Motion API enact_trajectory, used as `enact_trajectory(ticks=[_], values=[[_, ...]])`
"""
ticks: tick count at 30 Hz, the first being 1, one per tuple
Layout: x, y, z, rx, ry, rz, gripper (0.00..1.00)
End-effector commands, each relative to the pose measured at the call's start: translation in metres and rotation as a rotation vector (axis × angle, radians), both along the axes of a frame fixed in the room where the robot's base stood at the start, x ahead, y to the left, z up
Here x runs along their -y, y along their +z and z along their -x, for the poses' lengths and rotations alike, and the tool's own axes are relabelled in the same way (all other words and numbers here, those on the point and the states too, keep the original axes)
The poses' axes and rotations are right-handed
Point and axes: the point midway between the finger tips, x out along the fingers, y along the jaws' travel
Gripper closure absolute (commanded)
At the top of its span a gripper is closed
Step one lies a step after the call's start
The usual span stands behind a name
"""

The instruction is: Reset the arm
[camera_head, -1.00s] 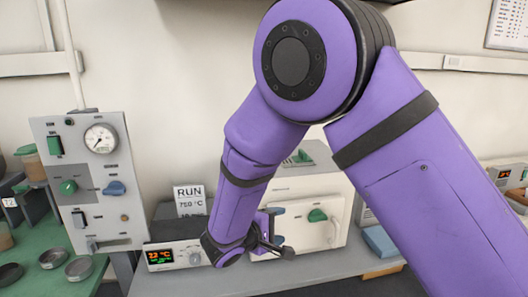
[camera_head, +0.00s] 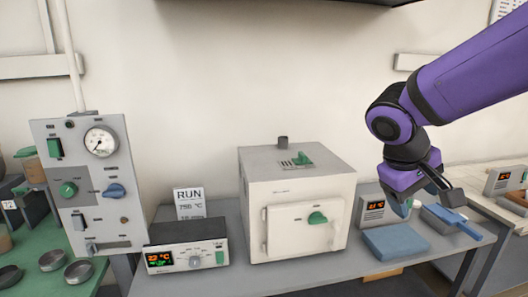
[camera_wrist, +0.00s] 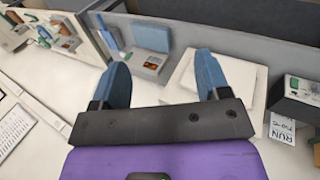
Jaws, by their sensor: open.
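My gripper (camera_head: 424,203) hangs at the right of the head view, over the right part of the grey bench, its blue fingertips near a blue scoop-like tool (camera_head: 466,230). In the wrist view my gripper (camera_wrist: 162,75) shows two blue fingers spread apart with nothing between them. My purple arm reaches in from the upper right. The white muffle furnace (camera_head: 257,215) stands to the left of the gripper, its door shut, with a green knob (camera_head: 317,218) on the door.
A controller with a lit display (camera_head: 187,257) and a RUN card (camera_head: 189,203) stand left of the furnace. A grey gauge panel (camera_head: 90,180) is farther left. A blue block (camera_head: 394,243) lies on the bench below the gripper, near a small lit unit (camera_head: 372,210).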

Motion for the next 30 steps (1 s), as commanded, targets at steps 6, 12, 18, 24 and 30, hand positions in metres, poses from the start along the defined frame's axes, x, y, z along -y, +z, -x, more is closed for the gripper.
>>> enact_trajectory(ticks=[6, 12, 18, 24, 30], values=[[0.021, 0.022, 0.048, 0.076, -0.075, -0.192, 0.31], [0.029, 0.037, 0.087, 0.178, -0.120, -0.352, 0.31], [0.029, 0.046, 0.118, 0.288, -0.144, -0.472, 0.31], [0.027, 0.050, 0.132, 0.349, -0.149, -0.526, 0.31], [0.026, 0.051, 0.134, 0.358, -0.150, -0.534, 0.31]])
